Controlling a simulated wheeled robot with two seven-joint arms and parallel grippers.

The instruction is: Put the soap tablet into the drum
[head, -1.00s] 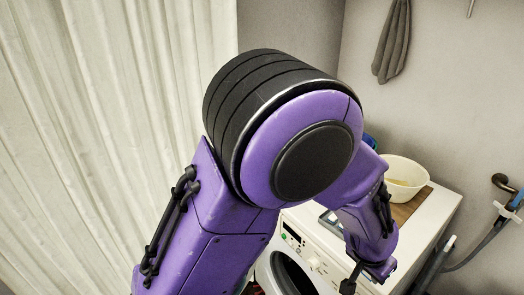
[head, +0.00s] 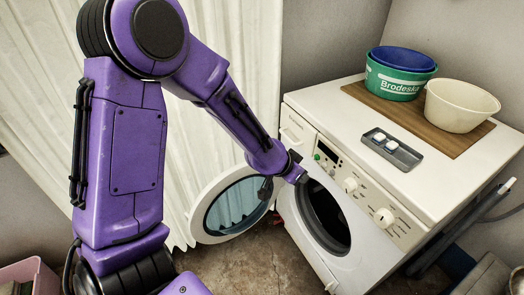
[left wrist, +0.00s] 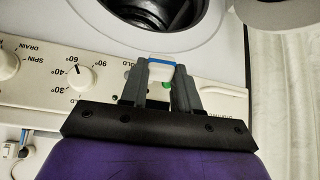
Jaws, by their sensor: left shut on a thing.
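The soap tablet (left wrist: 159,66), white with a blue band, is held between the fingertips of my left gripper (left wrist: 160,78) in the left wrist view. In the head view that gripper (head: 297,173) is at the front of the washing machine, by the upper left of the door opening. The drum (head: 326,217) shows as a dark round opening, also seen at the top of the left wrist view (left wrist: 158,12). The tablet is in front of the control panel, outside the opening. My right gripper is not in view.
The round door (head: 212,232) stands open to the left. On the machine top (head: 330,105) are a grey tray (head: 405,158) with white tablets, a wooden board (head: 455,143), a cream bowl (head: 460,108) and green and blue tubs (head: 398,82). A pink crate (head: 30,272) is at lower left.

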